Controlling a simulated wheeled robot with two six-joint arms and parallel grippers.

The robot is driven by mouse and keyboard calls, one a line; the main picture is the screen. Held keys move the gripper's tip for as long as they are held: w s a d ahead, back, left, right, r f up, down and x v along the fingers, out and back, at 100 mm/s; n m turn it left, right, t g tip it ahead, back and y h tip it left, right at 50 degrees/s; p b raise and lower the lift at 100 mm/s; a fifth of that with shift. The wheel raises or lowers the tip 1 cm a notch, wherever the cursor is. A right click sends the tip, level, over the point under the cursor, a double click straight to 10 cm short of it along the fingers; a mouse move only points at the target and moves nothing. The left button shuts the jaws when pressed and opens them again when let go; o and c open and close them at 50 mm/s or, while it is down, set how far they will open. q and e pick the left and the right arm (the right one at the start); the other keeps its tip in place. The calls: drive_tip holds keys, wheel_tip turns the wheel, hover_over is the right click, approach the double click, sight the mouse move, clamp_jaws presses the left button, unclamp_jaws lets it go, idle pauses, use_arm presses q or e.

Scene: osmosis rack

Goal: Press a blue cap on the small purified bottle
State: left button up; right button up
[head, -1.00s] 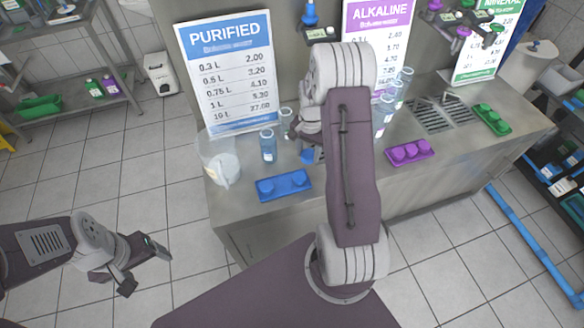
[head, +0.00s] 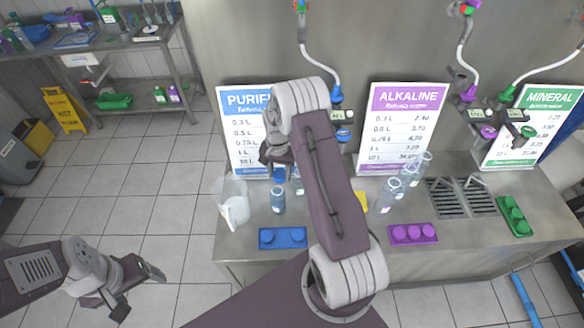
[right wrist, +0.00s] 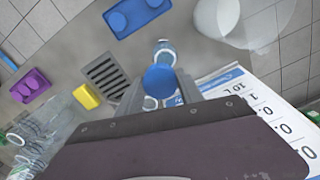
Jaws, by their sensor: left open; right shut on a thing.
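My right gripper (head: 279,168) is shut on a blue cap (right wrist: 160,80), which also shows just below the fingers in the head view (head: 279,176). A small clear bottle with a bluish tint (head: 278,200) stands upright on the counter, just below the cap in the head picture. A second clear bottle (head: 298,184) stands behind and to its right, partly hidden by my right arm. In the right wrist view one bottle (right wrist: 165,50) shows beyond the cap, another partly behind it. My left gripper (head: 138,286) is open and empty, off the counter.
A clear pitcher (head: 233,208) stands left of the bottles. The purified price board (head: 243,130) is close behind. Several bottles (head: 400,180), a yellow block (right wrist: 87,96), a purple cap tray (head: 413,233) and a green one (head: 514,215) are to the right.

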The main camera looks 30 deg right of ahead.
sight(276, 188)
drive_tip(key=shift+w+a+r, duration=0.15)
drive_tip(key=shift+a+r, duration=0.05)
drive_tip(key=shift+a, duration=0.2)
drive_tip(key=shift+w+a, duration=0.1)
drive_tip(key=shift+a, duration=0.2)
drive_tip(key=shift+a+f, duration=0.15)
drive_tip(key=shift+a, duration=0.05)
drive_tip(key=shift+w+f+b, duration=0.1)
drive_tip(key=shift+f+b, duration=0.1)
drive_tip(key=shift+b, duration=0.15)
drive_tip(key=f+b, duration=0.3)
drive_tip(key=f, duration=0.1)
drive_tip(key=shift+d+f, duration=0.1)
drive_tip(key=shift+d, duration=0.2)
drive_tip(key=shift+a+f+b, duration=0.15)
drive_tip(key=shift+f+b, duration=0.15)
use_arm(q)
drive_tip(key=f, duration=0.2)
drive_tip(key=a+f, duration=0.1)
drive_tip(key=f, duration=0.1)
drive_tip(key=shift+a, duration=0.1)
drive_tip(key=shift+r, duration=0.1)
